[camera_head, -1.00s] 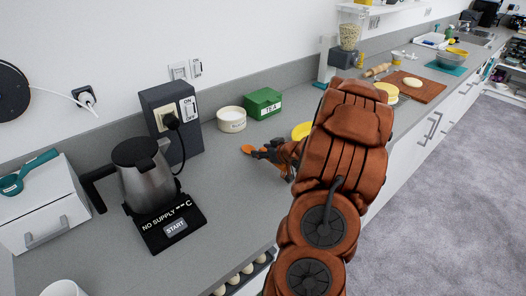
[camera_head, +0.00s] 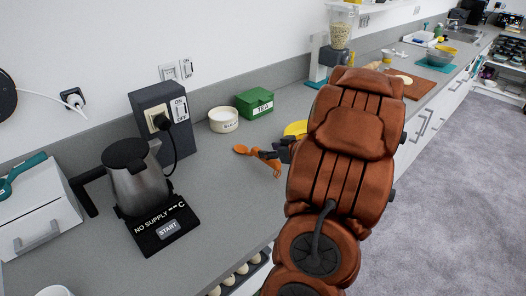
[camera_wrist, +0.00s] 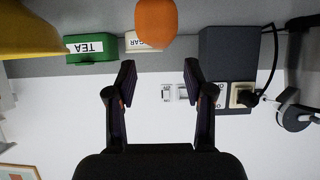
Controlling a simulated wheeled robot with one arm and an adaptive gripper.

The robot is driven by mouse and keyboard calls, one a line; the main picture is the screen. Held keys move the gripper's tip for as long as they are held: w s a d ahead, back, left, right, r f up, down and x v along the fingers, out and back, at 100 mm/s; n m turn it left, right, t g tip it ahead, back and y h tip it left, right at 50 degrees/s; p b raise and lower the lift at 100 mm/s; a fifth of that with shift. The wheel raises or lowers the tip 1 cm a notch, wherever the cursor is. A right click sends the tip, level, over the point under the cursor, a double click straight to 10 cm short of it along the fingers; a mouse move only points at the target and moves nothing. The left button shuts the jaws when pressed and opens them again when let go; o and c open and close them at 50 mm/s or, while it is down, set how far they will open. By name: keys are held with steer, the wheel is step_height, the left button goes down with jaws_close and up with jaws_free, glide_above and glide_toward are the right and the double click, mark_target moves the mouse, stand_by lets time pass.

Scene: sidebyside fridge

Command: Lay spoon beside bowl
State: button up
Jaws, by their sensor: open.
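The orange spoon (camera_head: 242,149) is over the grey counter, left of the yellow bowl (camera_head: 294,129), with a small gap between them. Its handle end points toward the counter's front edge. My gripper (camera_head: 272,154) is open at the spoon, between it and my arm, which hides part of the bowl. In the upside-down wrist view, the spoon's rounded end (camera_wrist: 156,22) shows beyond my parted, empty fingertips (camera_wrist: 159,72), and the bowl (camera_wrist: 28,30) is at the upper left. I cannot tell whether the spoon lies fully flat.
A white sugar jar (camera_head: 223,120) and a green tea box (camera_head: 255,103) stand behind the spoon. A kettle (camera_head: 138,180) on its base and a dark switch box (camera_head: 160,125) are to the left. The counter between kettle and spoon is clear.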

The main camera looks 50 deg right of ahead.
steer(key=shift+v, duration=1.65)
steer(key=shift+w+d+r+h, duration=0.2)
steer(key=shift+w+h, duration=0.1)
steer(key=shift+w, duration=0.2)
steer(key=w+r+g+h, duration=0.3)
steer(key=shift+a, duration=0.3)
steer(key=s+a+g+y, duration=0.1)
steer(key=s+a+g, duration=0.2)
steer(key=s+a, duration=0.5)
steer(key=s+a+n+g+y, duration=0.1)
steer(key=s+a+g, duration=0.3)
steer(key=a, duration=1.4)
steer(key=s+a+g+y, duration=0.3)
steer(key=s+a+g, duration=0.1)
steer(key=s+a, duration=0.7)
steer(key=a, duration=0.2)
steer(key=shift+s+a+f, duration=0.2)
steer(key=shift+s+a, duration=0.15)
steer(key=shift+c, duration=0.4)
